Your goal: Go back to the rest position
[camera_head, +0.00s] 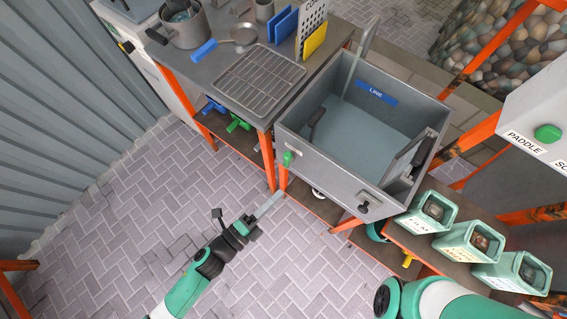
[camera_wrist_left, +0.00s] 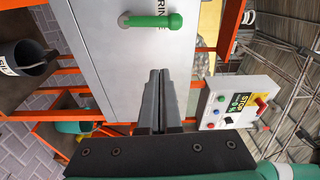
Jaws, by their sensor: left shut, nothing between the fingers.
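My left gripper (camera_head: 268,204) comes in from the lower left in the head view, over the brick floor in front of the metal sink (camera_head: 330,171). Its long grey fingers (camera_wrist_left: 161,100) are together in the left wrist view, with nothing between them. In that view they point toward a grey panel with a green handle (camera_wrist_left: 150,21). In the head view my green and white right arm (camera_head: 440,300) shows at the bottom right. Its fingers are not visible.
A bench with a wire rack (camera_head: 258,78), pot (camera_head: 186,27) and ladle (camera_head: 243,36) stands behind. Several green-and-white bins (camera_head: 428,212) stand at the right. A control box (camera_wrist_left: 237,101) is in the left wrist view. The brick floor (camera_head: 120,220) at the left is clear.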

